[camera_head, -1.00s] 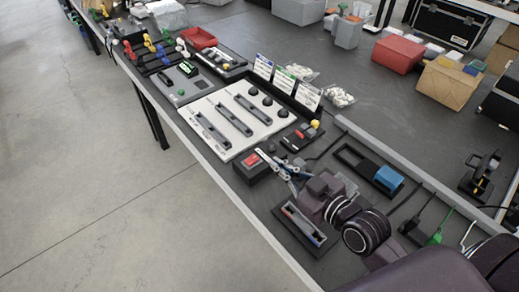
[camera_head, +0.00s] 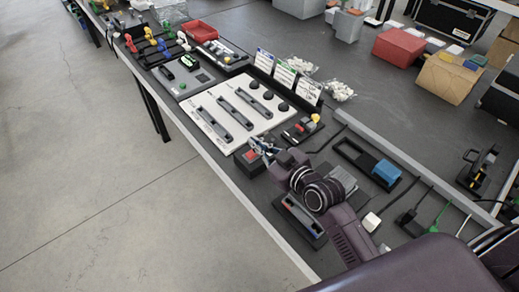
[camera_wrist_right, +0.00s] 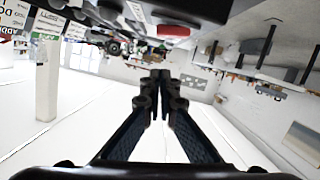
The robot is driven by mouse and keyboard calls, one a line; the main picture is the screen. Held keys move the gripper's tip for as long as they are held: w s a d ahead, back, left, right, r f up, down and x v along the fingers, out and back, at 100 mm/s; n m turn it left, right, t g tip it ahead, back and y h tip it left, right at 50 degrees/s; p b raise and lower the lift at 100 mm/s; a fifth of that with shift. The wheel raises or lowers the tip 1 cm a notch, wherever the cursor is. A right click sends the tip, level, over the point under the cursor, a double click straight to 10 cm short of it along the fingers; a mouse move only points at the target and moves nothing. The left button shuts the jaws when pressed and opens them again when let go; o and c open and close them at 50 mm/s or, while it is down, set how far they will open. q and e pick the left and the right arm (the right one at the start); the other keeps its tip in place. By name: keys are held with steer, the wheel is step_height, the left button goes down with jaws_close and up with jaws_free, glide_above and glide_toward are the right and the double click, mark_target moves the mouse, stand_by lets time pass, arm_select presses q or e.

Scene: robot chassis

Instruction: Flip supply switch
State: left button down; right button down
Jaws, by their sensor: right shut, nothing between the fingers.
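The switch is a red rocker (camera_head: 251,155) on a small black box near the table's front edge, beside the white slider panel. What looks like the same red rocker (camera_wrist_right: 173,30) is at the top of the right wrist view. My right gripper (camera_head: 257,144) is at the box's far right side in the head view and hides part of the box. Its fingers (camera_wrist_right: 158,80) are together and empty in the wrist view. I cannot tell whether they touch the switch, nor which way the rocker is tipped. My left gripper is not in view.
A black slider box (camera_head: 291,222) lies below my right wrist. A black tray with a blue block (camera_head: 387,172) lies to the right.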

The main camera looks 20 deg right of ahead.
mark_target(261, 159)
steer(key=f, duration=0.1)
steer(key=d+f, duration=0.1)
steer(key=f, duration=0.1)
steer(key=shift+s+f, duration=0.1)
steer(key=shift+f, duration=0.2)
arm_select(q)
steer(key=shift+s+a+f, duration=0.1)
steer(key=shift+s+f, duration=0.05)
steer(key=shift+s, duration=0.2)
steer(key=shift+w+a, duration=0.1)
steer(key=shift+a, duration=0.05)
arm_select(e)
steer(key=shift+d+f+m+b, duration=0.1)
steer(key=shift+f+m+b, duration=0.2)
steer(key=shift+f+b, duration=0.1)
steer(key=shift+f, duration=0.1)
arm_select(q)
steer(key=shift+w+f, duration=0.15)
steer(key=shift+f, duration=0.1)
